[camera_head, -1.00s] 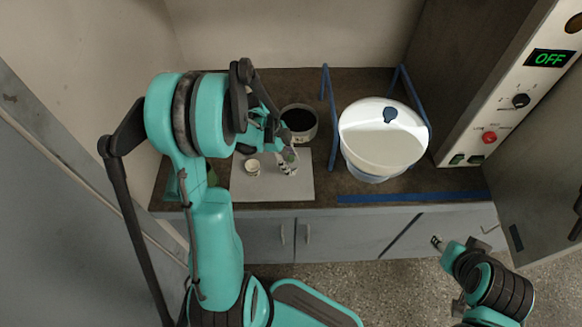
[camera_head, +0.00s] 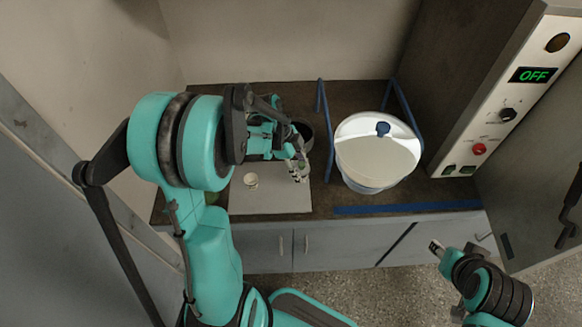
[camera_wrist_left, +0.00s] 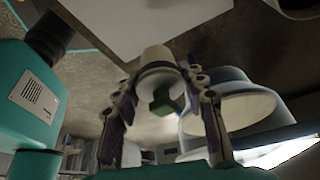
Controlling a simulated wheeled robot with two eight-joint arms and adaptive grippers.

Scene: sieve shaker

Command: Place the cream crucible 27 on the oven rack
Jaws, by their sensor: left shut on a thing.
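A cream crucible (camera_wrist_left: 157,61) is between the two fingers of my left gripper (camera_wrist_left: 163,98) in the left wrist view. The fingers are shut on it, and a small green piece shows at its mouth. No number can be read on it. In the head view my left gripper (camera_head: 297,170) is above the right side of the grey mat and mostly hides the held crucible. Another small cream crucible (camera_head: 251,180) stands on the mat, left of the gripper. My right gripper (camera_head: 437,247) is low at the right, away from the bench; its jaw state is unclear. The oven rack cannot be made out.
The grey mat (camera_head: 270,204) lies on the dark bench. A dark round pot (camera_head: 308,136) stands behind my left gripper. A large white lidded vessel (camera_head: 378,160) stands to the right between blue bars. A cabinet with an OFF display (camera_head: 533,75) is at far right.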

